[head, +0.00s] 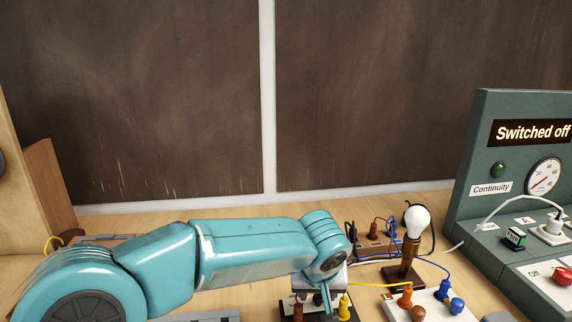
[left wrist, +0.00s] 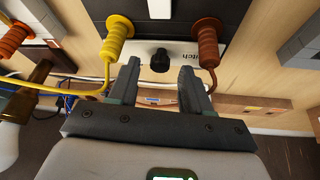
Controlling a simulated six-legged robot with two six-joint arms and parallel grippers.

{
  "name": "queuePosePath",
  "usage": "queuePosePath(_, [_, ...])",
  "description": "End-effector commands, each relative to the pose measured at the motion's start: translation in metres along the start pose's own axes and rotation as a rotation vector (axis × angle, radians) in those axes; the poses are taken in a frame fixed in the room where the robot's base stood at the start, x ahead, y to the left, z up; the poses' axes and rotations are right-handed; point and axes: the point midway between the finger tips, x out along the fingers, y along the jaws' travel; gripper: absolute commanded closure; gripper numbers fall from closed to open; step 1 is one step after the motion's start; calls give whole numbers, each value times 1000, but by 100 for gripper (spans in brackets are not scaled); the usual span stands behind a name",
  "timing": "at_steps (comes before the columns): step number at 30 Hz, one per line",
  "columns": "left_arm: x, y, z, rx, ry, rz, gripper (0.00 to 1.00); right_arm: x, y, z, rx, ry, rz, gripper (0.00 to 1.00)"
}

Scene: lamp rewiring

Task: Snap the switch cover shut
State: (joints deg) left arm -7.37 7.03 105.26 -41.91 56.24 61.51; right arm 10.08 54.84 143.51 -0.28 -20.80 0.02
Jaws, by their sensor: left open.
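My left gripper (head: 326,300) points down over the switch unit at the bottom centre of the head view. In the left wrist view its two fingers (left wrist: 160,78) are apart, with nothing held between them. A black knob (left wrist: 160,60) on a pale plate (left wrist: 186,50) shows beyond and between the fingertips. A yellow plug (left wrist: 117,38) and an orange-brown plug (left wrist: 206,42) stand on either side. I cannot tell which part is the cover or how it sits. My right gripper is not in view.
A bulb (head: 416,222) stands on a brown holder right of the gripper. Yellow and blue wires run to a white terminal block (head: 440,305) with coloured plugs. A green test panel (head: 478,150) at right reads "Switched off". A wooden board (head: 48,185) stands at left.

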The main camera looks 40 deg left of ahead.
Motion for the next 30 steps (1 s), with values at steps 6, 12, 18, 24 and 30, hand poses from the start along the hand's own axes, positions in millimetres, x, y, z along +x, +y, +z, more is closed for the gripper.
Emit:
queuePosePath(6, [-10, -2, -13, -20, -138, 23, 52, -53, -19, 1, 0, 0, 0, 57])
queuePosePath(12, [-9, -3, -21, -39, -277, 48, 52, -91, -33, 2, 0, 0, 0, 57])
queuePosePath(18, [-7, -5, -30, -60, -434, 78, 52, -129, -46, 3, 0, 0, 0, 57])
queuePosePath(24, [-2, -8, -40, -85, -624, 115, 52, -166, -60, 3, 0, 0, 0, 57])
queuePosePath(30, [5, -9, -48, -106, -808, 153, 52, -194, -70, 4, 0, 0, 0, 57])
